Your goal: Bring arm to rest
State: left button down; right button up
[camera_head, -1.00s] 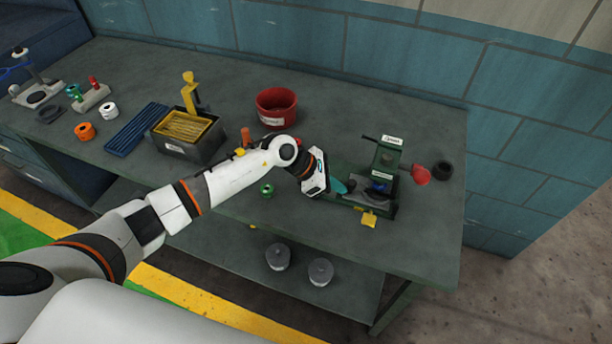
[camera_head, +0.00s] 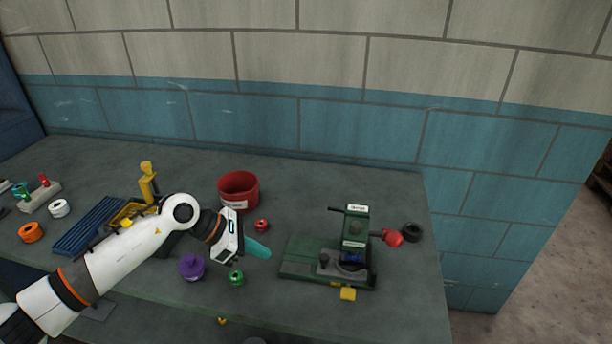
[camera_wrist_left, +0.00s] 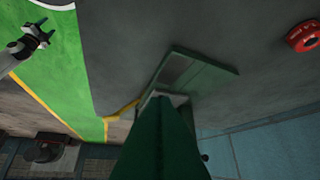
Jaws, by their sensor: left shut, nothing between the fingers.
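My left gripper (camera_head: 262,250) has teal fingers that are shut and empty. It is above the bench, left of the green capstan machine (camera_head: 300,258) and apart from it in the head view. In the left wrist view its long green fingers (camera_wrist_left: 163,100) hide part of the green machine base (camera_wrist_left: 215,78). The machine has an upright green post and a red knob (camera_head: 392,237) at its right. Another gripper, my right one, shows small at the upper left of the left wrist view (camera_wrist_left: 40,36), over the green floor. Its jaws are too small to judge.
Near the left gripper are a purple weight (camera_head: 192,267), a green spool (camera_head: 236,278), a small red ring (camera_head: 262,226) and a red bin (camera_head: 238,190). A blue ribbed tray (camera_head: 88,226) and an orange spool (camera_head: 31,232) are at left. The tiled wall (camera_head: 250,125) closes the back.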

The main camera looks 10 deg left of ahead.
pick_arm(q)
jog(key=s+d+r+n+t+h, duration=0.2)
jog(key=d+r+n+t+h, duration=0.5)
jog(key=d, duration=0.4)
jog(key=a+n+t+y, duration=0.5)
jog(key=n+y, duration=0.1)
jog(key=n, duration=0.7)
jog(key=a+n+t+y, duration=0.4)
jog(key=n+y, duration=0.2)
jog(key=n, duration=0.7)
jog(key=s+a+f+n+g+y, duration=0.4)
jog(key=s+a+f+n+g, duration=0.15)
jog(key=f+n, duration=0.25)
jog(key=s+d+f+n+g, duration=0.1)
jog(key=s+f+n+g, duration=0.35)
jog(key=s, duration=0.55)
jog(key=s+d+f+n+g, duration=0.1)
jog(key=s+f+n+g, duration=0.2)
jog(key=s+f+g, duration=0.55)
notch_tip(320, 180, down, 22)
jog(key=s+r+t, duration=0.1)
jog(key=s+t, duration=0.1)
jog(key=s+a+f+m+g, duration=0.1)
jog(key=s+a+f, duration=0.2)
jog(key=s+f, duration=1.4)
notch_tip(320, 180, down, 2)
jog(key=shift+s+a+g+h, duration=0.2)
jog(key=shift+s+g+h, duration=0.1)
jog(key=shift+s+g, duration=0.05)
